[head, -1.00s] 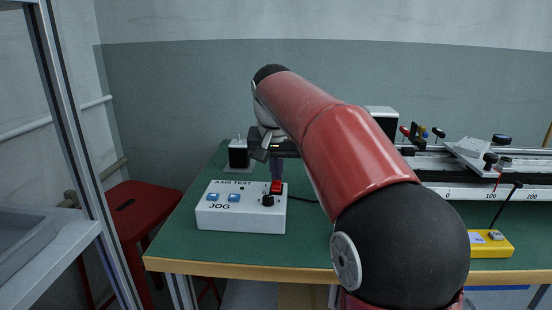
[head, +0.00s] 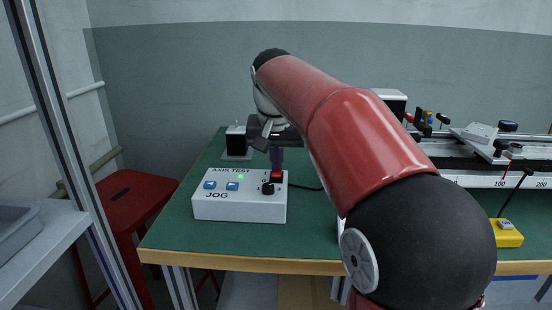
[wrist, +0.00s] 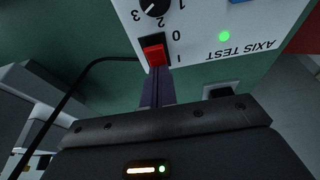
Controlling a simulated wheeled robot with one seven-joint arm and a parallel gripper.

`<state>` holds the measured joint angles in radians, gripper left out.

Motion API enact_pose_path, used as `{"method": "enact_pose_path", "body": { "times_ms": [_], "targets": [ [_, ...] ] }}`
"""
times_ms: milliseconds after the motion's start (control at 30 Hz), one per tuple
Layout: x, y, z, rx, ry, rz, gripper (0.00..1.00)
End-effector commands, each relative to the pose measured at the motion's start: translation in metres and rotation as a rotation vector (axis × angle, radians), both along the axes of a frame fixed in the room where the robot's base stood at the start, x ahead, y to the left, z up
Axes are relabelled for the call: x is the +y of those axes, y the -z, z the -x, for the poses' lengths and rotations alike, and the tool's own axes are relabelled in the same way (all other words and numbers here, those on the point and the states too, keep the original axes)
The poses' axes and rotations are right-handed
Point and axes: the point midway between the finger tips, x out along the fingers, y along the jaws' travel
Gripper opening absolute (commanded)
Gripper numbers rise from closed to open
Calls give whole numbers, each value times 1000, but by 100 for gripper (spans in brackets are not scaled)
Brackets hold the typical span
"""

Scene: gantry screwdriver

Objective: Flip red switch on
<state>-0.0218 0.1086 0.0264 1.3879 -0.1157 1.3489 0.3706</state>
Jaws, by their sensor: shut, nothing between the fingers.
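The red switch (head: 277,176) sits at the back right corner of the white control box (head: 238,207). In the wrist view the red switch (wrist: 154,55) lies in a black frame beside the marks 0 and I. A green light (head: 240,176) is lit on the box, and it also shows lit in the wrist view (wrist: 224,36). My gripper (head: 277,166) points down with its fingers shut and empty. In the wrist view the fingertips (wrist: 157,72) are at the I end of the switch; whether they touch it I cannot tell.
A black cable runs behind the box. A rail machine (head: 490,165) and a yellow box (head: 507,233) stand to the right on the green table (head: 175,235).

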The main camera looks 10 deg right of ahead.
Motion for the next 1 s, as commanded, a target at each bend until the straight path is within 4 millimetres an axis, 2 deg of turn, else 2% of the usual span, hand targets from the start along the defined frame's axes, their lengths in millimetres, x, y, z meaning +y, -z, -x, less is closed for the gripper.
{"method": "enact_pose_path", "body": {
  "times_ms": [333, 700, 867, 1000],
  "targets": [
    [5, 1, 14, 6, -1, -1, 0],
    [5, -2, 15, 4, -1, 0, 0],
    [3, -16, 15, 4, 0, 0, 0],
    [1, -39, 15, 5, 0, -1, 0]
  ]
}}
